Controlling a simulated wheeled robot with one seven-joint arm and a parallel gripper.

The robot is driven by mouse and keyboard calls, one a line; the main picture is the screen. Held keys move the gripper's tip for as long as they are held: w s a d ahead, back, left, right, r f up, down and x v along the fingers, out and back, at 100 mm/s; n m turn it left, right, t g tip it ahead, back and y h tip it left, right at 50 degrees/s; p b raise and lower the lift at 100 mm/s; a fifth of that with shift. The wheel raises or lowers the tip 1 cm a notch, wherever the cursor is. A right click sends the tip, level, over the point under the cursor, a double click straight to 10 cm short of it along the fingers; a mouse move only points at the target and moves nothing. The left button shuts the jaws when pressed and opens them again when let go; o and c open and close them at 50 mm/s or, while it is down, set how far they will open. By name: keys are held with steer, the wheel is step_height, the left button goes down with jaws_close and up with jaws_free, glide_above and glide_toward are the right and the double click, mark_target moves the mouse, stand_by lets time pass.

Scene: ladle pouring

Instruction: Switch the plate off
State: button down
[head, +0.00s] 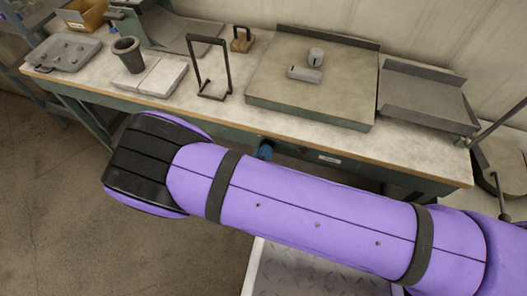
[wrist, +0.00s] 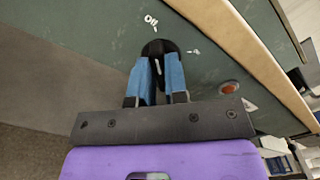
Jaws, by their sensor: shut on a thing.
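A round black knob (wrist: 153,46) with a white pointer line sits on the green front panel (wrist: 90,55) of the bench in the wrist view. Small white marks (wrist: 151,20) stand beside it, too blurred to read for sure. My gripper (wrist: 160,66) has its blue fingers shut on the knob, one on each side. In the head view only a blue bit of my gripper (head: 264,151) shows at the bench front, above my purple arm. The knob is hidden there. An orange lamp (wrist: 228,87) in a pale ring sits right of the knob; I cannot tell whether it is lit.
Open floor (head: 50,200) lies at left.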

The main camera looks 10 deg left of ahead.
stand_by(0.3)
steer(key=c, duration=1.1)
jaws_free()
steer(key=shift+c, duration=0.2)
steer(key=shift+s, duration=0.1)
steer(key=s, duration=1)
steer(key=shift+s+a, duration=0.35)
steer(key=shift+a, duration=0.1)
